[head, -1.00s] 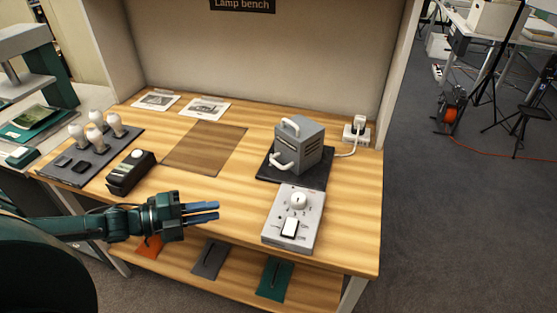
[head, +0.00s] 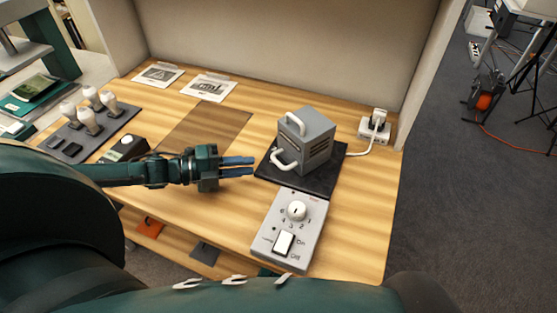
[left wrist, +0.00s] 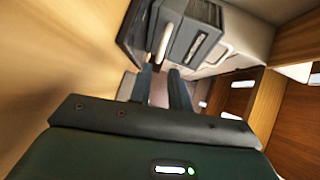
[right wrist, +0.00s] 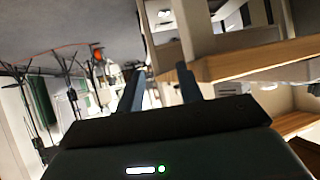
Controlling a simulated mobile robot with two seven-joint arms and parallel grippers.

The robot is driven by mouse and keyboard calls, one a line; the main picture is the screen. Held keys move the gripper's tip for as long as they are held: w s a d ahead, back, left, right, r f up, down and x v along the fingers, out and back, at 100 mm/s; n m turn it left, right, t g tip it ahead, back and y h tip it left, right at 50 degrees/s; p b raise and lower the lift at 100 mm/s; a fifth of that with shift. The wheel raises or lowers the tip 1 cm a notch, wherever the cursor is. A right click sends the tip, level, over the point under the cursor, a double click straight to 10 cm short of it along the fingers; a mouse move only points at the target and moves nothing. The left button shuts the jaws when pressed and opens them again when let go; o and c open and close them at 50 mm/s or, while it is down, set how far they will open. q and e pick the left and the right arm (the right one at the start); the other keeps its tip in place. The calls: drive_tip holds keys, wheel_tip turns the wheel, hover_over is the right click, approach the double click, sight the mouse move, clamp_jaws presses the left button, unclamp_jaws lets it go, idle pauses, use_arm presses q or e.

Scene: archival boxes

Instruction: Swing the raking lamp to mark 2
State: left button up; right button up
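The lamp appears to be the grey louvred box (head: 307,140) on a black base plate (head: 322,182), with a white handle on top and a white curved lever (head: 284,164) low on its left side. My left gripper (head: 254,167) is just left of that lever, apart from it, fingers pointing right. In the left wrist view the grey box (left wrist: 197,32) is beyond the fingertips, which have an empty gap between them. A grey control box (head: 289,232) with a numbered dial (head: 297,210) and white rocker switch stands in front. My right gripper (right wrist: 162,85) is open and empty, facing away from the lamp.
A black device (head: 125,147) and a tray of white bulbs (head: 84,130) are at the left. Printed sheets (head: 208,87) lie at the back. A cord runs to a power outlet (head: 375,127) at the right. The brown mat (head: 207,125) is bare.

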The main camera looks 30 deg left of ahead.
sight(277, 162)
use_arm(q)
drive_tip(key=x, duration=0.9)
drive_tip(key=shift+a+p, duration=0.1)
drive_tip(key=shift+p, duration=0.3)
drive_tip(key=shift+c, duration=0.6)
clamp_jaws()
